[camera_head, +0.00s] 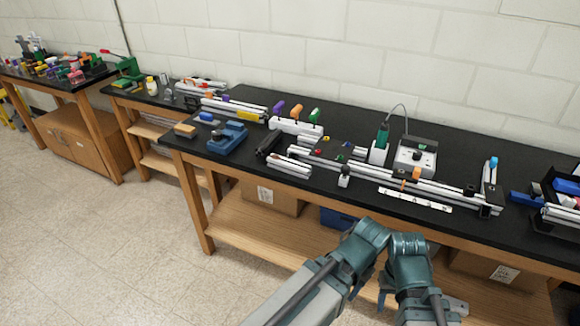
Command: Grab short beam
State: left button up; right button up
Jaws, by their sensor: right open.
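A short pale beam (289,167) lies near the front edge of the black-topped workbench, left of its middle. It looks like slotted extrusion, and small dark parts lie beside it. A much longer pale beam (440,189) runs to the right behind it, ending near an upright-looking short piece with a blue tip (490,172). My right arm is bent in front of the bench. My right gripper (433,309) is low at the bottom edge, partly cut off, open and well away from the short beam. My left gripper is not in view.
A blue vise-like fixture (227,138), coloured-handled tools (296,112) and a grey station with a green tool (416,155) stand on the bench. A white marked strip (415,199) lies at the front. A blue bin (565,188) is at right. The wooden lower shelf (262,235) holds boxes.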

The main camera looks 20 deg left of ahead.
aim_at(278, 162)
jog(key=i+j, duration=0.1)
jog(key=j, duration=1.7)
jog(key=i+j, duration=0.15)
jog(key=j, duration=0.75)
jog(key=l+z, duration=0.05)
